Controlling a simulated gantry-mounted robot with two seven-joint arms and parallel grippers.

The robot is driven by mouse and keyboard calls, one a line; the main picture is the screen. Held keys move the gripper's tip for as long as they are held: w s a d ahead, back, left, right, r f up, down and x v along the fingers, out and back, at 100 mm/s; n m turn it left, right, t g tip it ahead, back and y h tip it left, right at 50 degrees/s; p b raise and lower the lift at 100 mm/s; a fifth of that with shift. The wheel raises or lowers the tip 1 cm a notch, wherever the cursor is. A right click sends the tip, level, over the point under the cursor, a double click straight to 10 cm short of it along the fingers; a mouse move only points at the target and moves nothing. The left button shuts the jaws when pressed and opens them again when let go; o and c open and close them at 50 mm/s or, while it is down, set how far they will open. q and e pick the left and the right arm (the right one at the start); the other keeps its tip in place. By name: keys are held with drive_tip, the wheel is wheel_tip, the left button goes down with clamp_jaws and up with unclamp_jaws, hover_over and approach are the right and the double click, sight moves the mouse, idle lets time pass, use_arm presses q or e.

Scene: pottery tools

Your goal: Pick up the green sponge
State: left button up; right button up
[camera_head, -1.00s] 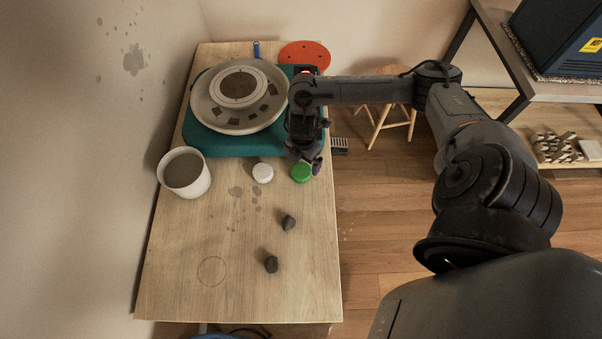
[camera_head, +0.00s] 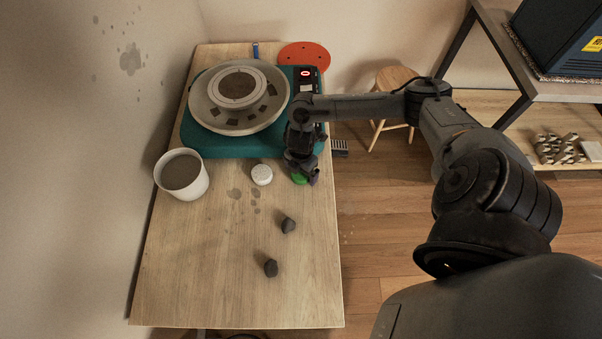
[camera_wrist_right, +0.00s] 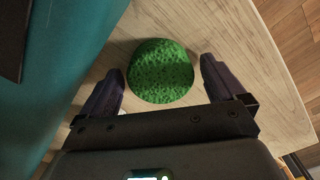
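The green sponge (camera_head: 299,179) lies on the wooden table in front of the teal pottery wheel, mostly hidden by my right gripper in the head view. In the right wrist view the round green sponge (camera_wrist_right: 160,71) shows between and slightly ahead of the two dark fingers. My right gripper (camera_head: 304,177) is low over the sponge. In the right wrist view it is open (camera_wrist_right: 163,83), with one finger on each side of the sponge and a gap to each. My left gripper is not in view.
The teal pottery wheel (camera_head: 215,142) stands close behind the sponge. A white round piece (camera_head: 261,175) lies left of it, with a grey-filled white bucket (camera_head: 182,174) farther left. Two dark lumps (camera_head: 288,225) (camera_head: 271,268) lie nearer. The table's right edge is close.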

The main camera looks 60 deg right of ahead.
drive_tip(key=c, duration=0.6)
drive_tip(key=shift+r, duration=0.1)
drive_tip(key=shift+r+p, duration=0.35)
drive_tip(key=shift+r, duration=0.5)
wheel_tip(320, 180, up, 2)
drive_tip(key=shift+r+p, duration=0.25)
drive_tip(key=shift+p, duration=0.2)
drive_tip(key=s+d+r, duration=0.1)
drive_tip(key=s+d, duration=0.1)
drive_tip(key=s+d+r+p, duration=0.1)
drive_tip(key=s+d+r, duration=0.3)
drive_tip(key=d, duration=0.1)
drive_tip(key=shift+s+r, duration=0.25)
drive_tip(key=shift+s, duration=0.15)
drive_tip(key=shift+s+d+r+p, duration=0.35)
drive_tip(key=shift+s+d+r, duration=0.25)
drive_tip(key=shift+d, duration=0.1)
